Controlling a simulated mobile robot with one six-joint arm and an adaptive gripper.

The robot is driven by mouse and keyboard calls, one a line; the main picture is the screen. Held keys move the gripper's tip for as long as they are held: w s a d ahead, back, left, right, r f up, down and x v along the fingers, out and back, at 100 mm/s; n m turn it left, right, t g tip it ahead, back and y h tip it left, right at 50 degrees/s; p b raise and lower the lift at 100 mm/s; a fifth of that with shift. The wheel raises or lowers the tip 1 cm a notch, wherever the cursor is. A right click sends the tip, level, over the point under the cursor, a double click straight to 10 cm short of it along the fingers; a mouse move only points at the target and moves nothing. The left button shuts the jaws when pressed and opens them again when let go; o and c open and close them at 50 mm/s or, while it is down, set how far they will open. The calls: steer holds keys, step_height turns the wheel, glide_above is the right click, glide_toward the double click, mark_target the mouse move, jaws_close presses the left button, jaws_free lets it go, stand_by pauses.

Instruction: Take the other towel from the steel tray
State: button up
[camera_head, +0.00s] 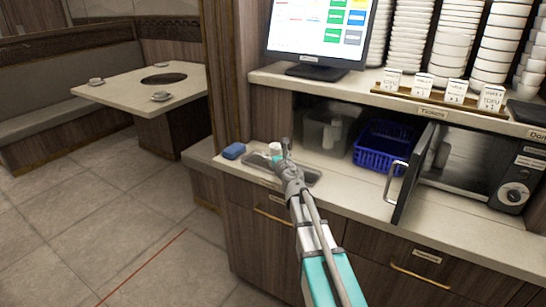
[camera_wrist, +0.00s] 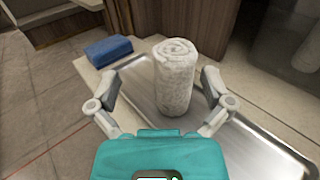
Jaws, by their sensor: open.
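A rolled white towel (camera_wrist: 174,78) stands upright on the steel tray (camera_wrist: 235,128) in the wrist view. In the head view the towel (camera_head: 275,149) shows only as a small pale top behind my gripper, and the steel tray (camera_head: 311,174) lies on the counter. My gripper (camera_wrist: 158,95) is open, with one finger on each side of the towel in the picture. I cannot tell whether the fingers touch it. In the head view my gripper (camera_head: 285,158) is over the tray and hides part of it.
A blue folded cloth or sponge (camera_head: 234,151) lies left of the tray. A clear bin (camera_head: 325,130) and a blue basket (camera_head: 382,148) stand behind. An open microwave door (camera_head: 412,176) juts out at the right. A monitor (camera_head: 318,34) and stacked bowls are above.

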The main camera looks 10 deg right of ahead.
steer(key=shift+a, duration=0.1)
stand_by(0.3)
steer(key=shift+s+a+f+m+h+b, duration=0.5)
steer(key=shift+m+h, duration=0.1)
steer(key=shift+h, duration=0.3)
steer(key=s+a+f+m+g+h+b, duration=0.1)
steer(key=s+a+f+m+h+b, duration=0.1)
steer(key=s+m+h, duration=0.3)
steer(key=s+a+h, duration=0.1)
steer(key=s+h, duration=0.1)
steer(key=h, duration=0.1)
steer(key=shift+a+f+m+g+h+b, duration=0.3)
steer(key=shift+a+f+g+b, duration=0.05)
steer(key=shift+f+g+b, duration=0.05)
steer(key=shift+x, duration=4.35)
